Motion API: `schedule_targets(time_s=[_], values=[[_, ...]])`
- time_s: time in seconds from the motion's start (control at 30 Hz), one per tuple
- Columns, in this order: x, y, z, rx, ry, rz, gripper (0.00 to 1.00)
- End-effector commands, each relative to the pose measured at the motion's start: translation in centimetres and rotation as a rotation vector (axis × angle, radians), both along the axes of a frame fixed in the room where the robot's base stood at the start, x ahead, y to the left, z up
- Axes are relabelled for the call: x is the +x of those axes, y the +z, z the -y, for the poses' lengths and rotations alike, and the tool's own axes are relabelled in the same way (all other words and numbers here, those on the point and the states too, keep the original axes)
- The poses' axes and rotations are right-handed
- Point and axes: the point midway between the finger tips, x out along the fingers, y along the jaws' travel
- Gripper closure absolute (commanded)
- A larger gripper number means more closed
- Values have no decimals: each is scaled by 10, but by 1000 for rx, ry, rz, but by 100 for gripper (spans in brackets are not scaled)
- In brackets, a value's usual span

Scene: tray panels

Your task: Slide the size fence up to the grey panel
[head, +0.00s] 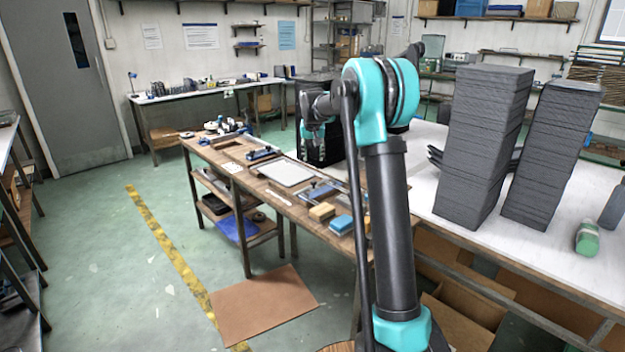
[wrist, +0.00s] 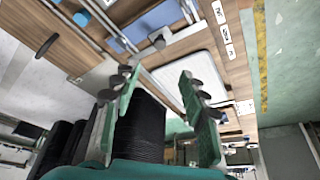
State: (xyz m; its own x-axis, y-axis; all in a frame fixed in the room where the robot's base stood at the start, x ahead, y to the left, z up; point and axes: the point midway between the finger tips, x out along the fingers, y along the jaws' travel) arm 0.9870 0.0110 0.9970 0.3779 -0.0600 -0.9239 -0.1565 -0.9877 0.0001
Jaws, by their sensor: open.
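The grey panel (head: 287,173) is a pale, flat rectangle with a dark rim, lying on the wooden bench. It also shows in the wrist view (wrist: 188,84). Beside it is a blue plate with metal bars (head: 318,191), which looks like the size fence. In the wrist view this blue part (wrist: 150,22) lies above the panel, next to a metal bar with a round grey knob (wrist: 159,43). A gap between bar and panel is hard to judge. In the head view my arm hides part of the bench.
Two tall dark stacks (head: 485,145) stand on the white table (head: 455,212) to the right. A tan block (head: 322,211) and a blue block (head: 341,225) lie at the bench's near end. A brown sheet (head: 263,304) lies on the floor. The floor to the left is mostly clear.

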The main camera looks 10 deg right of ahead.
Motion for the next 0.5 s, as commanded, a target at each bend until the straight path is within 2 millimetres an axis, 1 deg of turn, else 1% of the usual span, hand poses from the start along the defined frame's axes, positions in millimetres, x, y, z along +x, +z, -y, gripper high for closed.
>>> schedule_targets(time_s=[0.1, 0.5], values=[[9, -22, 2, 0, -1, 0, 57], [39, -95, 6, 0, -1, 0, 57]])
